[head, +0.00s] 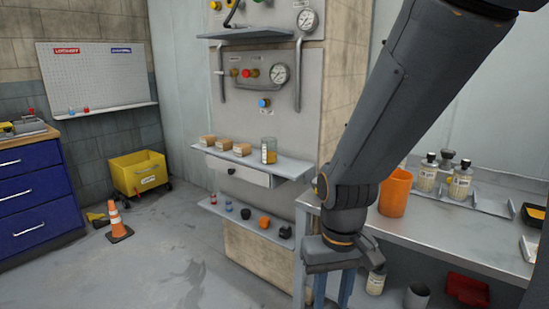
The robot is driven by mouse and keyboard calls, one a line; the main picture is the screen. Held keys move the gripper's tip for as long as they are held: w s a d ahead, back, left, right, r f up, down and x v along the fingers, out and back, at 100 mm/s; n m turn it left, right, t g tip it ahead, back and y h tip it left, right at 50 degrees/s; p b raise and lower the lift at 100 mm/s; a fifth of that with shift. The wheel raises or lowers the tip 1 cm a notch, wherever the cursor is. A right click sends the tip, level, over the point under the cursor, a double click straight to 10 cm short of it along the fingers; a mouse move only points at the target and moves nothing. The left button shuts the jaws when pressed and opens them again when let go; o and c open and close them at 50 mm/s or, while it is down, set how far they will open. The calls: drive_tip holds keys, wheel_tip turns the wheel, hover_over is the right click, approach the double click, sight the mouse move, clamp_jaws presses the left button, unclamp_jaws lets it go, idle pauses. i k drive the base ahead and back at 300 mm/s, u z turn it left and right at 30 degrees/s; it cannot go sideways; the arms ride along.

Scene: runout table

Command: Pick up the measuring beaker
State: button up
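A clear glass measuring beaker (269,150) with a yellowish lower part stands upright on the upper wall shelf, near its right part. My gripper (334,296) hangs below and to the right of it, pointing down in front of the workbench's left end. Its two bluish fingers are apart, with nothing seen between them. The fingertips are near the bottom of the picture. The gripper is well clear of the beaker.
Several small tan boxes (224,144) stand left of the beaker on the shelf (286,168). A lower shelf (262,232) holds small knobs and bottles. The workbench (433,235) bears an orange cup (395,193) and jars. A cone (117,223) and yellow cart (139,172) stand left; the middle floor is clear.

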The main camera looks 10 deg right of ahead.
sight(269, 144)
drive_tip(key=u, duration=1.05)
drive_tip(key=i, duration=2.15)
drive_tip(key=z, duration=0.9)
